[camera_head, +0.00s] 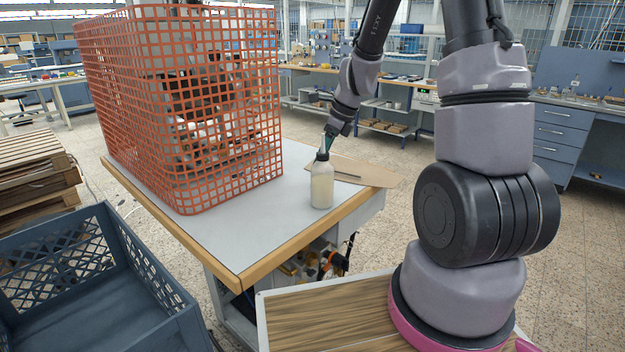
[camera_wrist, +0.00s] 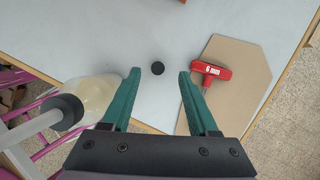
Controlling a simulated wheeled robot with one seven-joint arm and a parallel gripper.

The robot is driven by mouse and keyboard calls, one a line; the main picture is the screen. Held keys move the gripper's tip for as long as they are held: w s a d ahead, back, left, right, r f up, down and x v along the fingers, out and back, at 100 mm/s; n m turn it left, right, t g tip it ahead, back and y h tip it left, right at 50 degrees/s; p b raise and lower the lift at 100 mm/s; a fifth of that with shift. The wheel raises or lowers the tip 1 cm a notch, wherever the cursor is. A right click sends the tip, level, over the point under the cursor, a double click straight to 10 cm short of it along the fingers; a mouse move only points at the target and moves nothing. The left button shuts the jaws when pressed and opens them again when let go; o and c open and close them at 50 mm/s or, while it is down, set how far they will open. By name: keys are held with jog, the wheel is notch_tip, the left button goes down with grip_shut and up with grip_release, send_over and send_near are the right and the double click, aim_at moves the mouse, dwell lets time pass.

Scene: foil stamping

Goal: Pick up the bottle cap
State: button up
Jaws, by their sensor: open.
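A small round black cap (camera_wrist: 157,68) lies on the grey table top in the wrist view. It shows between my gripper's fingertips (camera_wrist: 159,73), seen from above. The green fingers are spread apart with nothing between them, and the gap in height to the cap is hard to judge. In the head view my gripper (camera_head: 328,144) points down just behind a bottle (camera_head: 321,187) of pale liquid with a dark top. The bottle also stands left of the fingers in the wrist view (camera_wrist: 95,97). I cannot make out the loose cap in the head view.
A red-handled tool marked 6 mm (camera_wrist: 211,70) lies on a brown board (camera_wrist: 240,85) right of the fingers. An orange mesh guard (camera_head: 180,110) stands on the table (camera_head: 245,232) at left. A blue crate (camera_head: 95,285) is at lower left.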

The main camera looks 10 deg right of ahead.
jog(key=x, duration=0.6)
jog(key=shift+s+d+f, duration=0.15)
jog(key=shift+s+f, duration=0.05)
jog(key=shift+f, duration=0.3)
grip_shut()
